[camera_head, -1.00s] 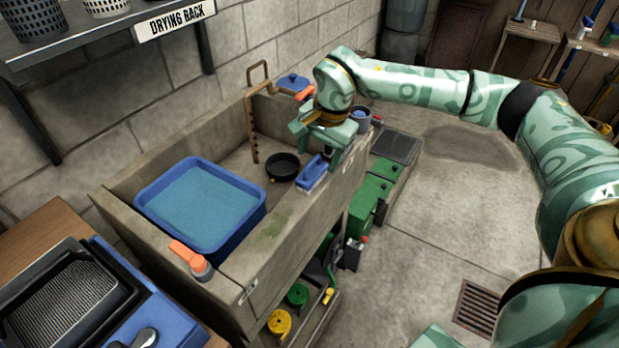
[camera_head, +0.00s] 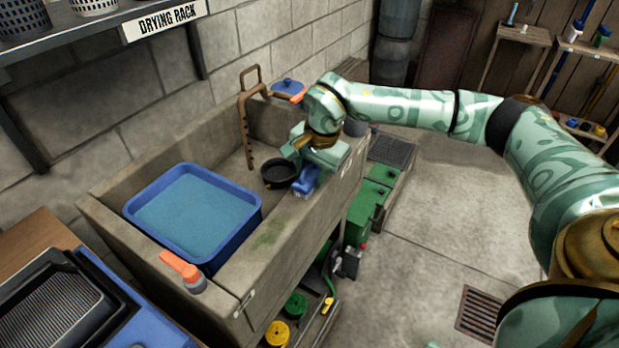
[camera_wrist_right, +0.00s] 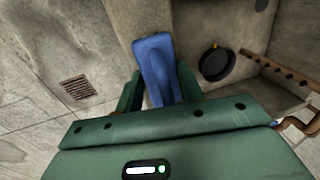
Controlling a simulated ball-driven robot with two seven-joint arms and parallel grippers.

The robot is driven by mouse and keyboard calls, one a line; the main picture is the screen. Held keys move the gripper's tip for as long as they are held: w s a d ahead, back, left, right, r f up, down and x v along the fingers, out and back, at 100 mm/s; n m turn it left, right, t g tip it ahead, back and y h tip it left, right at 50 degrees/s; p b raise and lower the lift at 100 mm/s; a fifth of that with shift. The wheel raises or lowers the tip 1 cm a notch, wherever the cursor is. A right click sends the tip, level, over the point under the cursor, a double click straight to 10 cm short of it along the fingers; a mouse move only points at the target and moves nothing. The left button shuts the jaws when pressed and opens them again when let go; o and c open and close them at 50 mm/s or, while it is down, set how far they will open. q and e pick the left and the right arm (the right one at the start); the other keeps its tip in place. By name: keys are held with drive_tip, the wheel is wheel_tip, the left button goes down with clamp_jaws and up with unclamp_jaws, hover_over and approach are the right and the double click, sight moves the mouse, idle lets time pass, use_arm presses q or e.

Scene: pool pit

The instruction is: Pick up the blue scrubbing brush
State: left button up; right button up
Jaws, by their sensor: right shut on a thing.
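The blue scrubbing brush (camera_head: 305,182) is at the front rim of the stone sink (camera_head: 258,270), partly hidden by my right gripper (camera_head: 300,172) in the head view. In the right wrist view the blue brush (camera_wrist_right: 156,66) lies between the two green fingers of my right gripper (camera_wrist_right: 158,88), which is shut on it. The bristles are hidden in that view. I cannot tell whether the brush still touches the rim. My left gripper is not in view.
A blue basin of water (camera_head: 255,222) stands in the sink's left part. A black round pan (camera_head: 278,175) sits close to the brush. An orange-handled tool (camera_head: 182,270) lies on the front left rim. Green boxes (camera_head: 365,210) stand below, right of the sink.

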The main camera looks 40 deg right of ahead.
sight(310, 163)
drive_tip(key=shift+r, duration=0.1)
drive_tip(key=shift+r+p, duration=0.3)
drive_tip(key=shift+r, duration=0.05)
drive_tip(key=shift+c, duration=0.8)
wheel_tip(310, 163, up, 3)
drive_tip(key=shift+f+p, duration=0.1)
drive_tip(key=shift+p, duration=0.75)
drive_tip(key=shift+c, duration=0.2)
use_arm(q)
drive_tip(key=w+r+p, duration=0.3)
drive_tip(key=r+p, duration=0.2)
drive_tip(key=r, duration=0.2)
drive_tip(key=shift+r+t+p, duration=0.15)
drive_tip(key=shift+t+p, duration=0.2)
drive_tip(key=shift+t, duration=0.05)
use_arm(e)
drive_tip(key=s+d+r, duration=0.5)
drive_tip(key=s+r, duration=0.4)
drive_tip(key=s, duration=0.4)
drive_tip(key=shift+r, duration=0.15)
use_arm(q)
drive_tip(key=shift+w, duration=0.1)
